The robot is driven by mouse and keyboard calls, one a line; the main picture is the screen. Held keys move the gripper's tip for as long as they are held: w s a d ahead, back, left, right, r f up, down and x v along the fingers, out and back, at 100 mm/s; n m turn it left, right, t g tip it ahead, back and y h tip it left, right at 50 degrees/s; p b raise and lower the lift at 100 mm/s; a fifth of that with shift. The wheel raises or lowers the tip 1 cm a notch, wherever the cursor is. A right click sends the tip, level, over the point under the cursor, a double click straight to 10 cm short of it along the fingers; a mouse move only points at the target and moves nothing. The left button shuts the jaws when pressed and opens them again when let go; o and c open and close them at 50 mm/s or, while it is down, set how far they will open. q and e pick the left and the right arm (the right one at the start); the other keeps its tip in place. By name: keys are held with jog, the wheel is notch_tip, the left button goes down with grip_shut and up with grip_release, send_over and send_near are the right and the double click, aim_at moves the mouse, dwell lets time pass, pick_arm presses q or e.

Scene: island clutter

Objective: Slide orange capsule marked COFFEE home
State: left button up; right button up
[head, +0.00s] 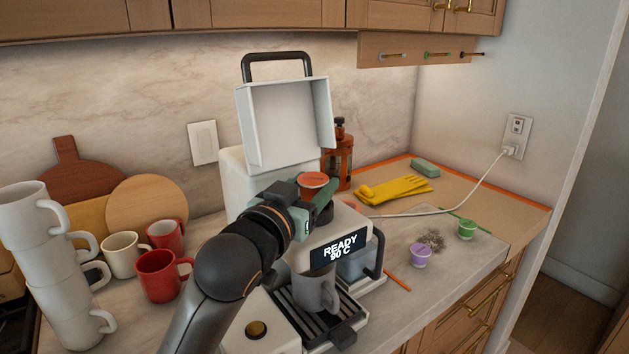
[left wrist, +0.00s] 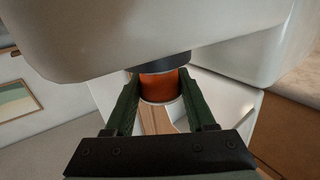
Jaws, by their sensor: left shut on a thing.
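The orange capsule (head: 314,180) is at the top of the white coffee machine (head: 350,222), under the raised lid (head: 284,125). My left gripper (head: 312,193) is shut on it, with a green finger on each side. In the left wrist view the orange capsule (left wrist: 160,86) sits between the two fingers of my left gripper (left wrist: 160,80). A dark round part (left wrist: 165,62) of the machine lies right against its end in that view. I cannot tell how far in the capsule is. Its lettering is not readable. My right gripper is not in view.
A grey mug (head: 317,291) stands on the drip tray. Red and cream mugs and a white mug stack (head: 62,285) stand left. An amber bottle (head: 338,160) stands behind.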

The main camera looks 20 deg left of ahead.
pick_arm(q)
jog(key=shift+s+d+f+g, duration=0.1)
jog(key=shift+d+f+g, duration=0.1)
jog(key=shift+f, duration=0.4)
jog(key=shift+d+f+g, duration=0.1)
jog(key=shift+d+f, duration=0.05)
jog(key=shift+f, duration=0.4)
jog(key=shift+s+a+r+p, duration=0.15)
jog(key=shift+s+p, duration=0.1)
jog(key=shift+p, duration=0.55)
jog(key=shift+a, duration=0.15)
jog(key=shift+r, duration=0.25)
jog(key=shift+w, duration=0.2)
jog(key=shift+p, duration=0.45)
jog(key=shift+f, duration=0.15)
